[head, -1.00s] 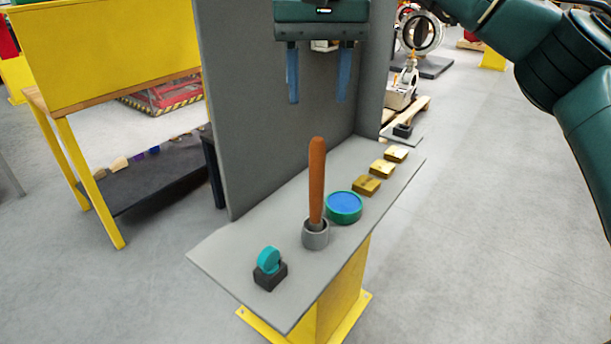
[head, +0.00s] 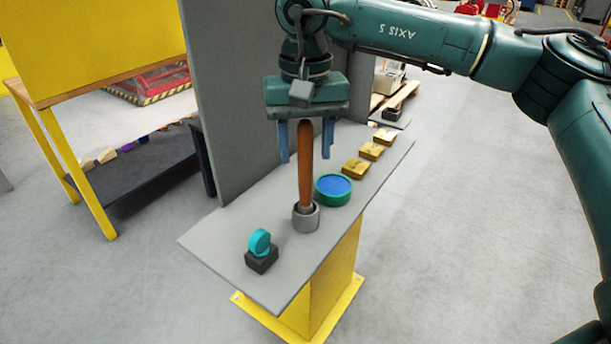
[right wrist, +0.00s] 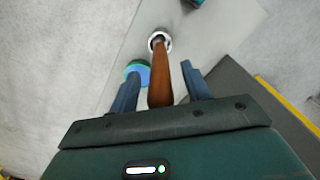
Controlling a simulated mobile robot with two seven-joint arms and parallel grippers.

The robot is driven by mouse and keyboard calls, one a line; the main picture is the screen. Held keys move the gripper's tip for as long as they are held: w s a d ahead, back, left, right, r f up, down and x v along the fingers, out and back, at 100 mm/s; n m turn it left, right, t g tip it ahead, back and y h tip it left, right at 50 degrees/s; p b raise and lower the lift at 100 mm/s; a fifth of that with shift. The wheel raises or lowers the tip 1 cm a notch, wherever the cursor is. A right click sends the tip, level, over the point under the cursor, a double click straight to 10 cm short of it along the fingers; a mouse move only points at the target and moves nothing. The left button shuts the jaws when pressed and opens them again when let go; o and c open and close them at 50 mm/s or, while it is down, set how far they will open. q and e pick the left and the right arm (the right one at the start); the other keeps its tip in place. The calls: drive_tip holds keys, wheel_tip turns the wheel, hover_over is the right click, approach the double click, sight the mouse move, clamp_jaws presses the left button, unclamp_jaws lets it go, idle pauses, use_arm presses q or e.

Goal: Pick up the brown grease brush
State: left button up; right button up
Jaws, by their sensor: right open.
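The brown grease brush (head: 305,170) stands upright in a small grey cup (head: 306,217) on the grey shelf, handle up. My right gripper (head: 305,157) is open and points down over it, its blue fingers on either side of the upper handle in the head view. In the right wrist view the brush handle (right wrist: 165,75) runs up between the two open fingers (right wrist: 160,85), and its lower end sits in the cup (right wrist: 159,40). I cannot tell whether a finger touches the handle. My left gripper is not in view.
On the grey shelf (head: 225,243) are a round green tin with a blue top (head: 333,189), several brass blocks (head: 356,169), and a teal disc (head: 259,242) on a black block. A grey upright panel (head: 235,100) stands along the shelf's back, close to my gripper.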

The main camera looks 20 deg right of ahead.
drive_tip(key=shift+f, duration=0.3)
drive_tip(key=shift+c, duration=0.6)
clamp_jaws()
drive_tip(key=shift+r, duration=0.1)
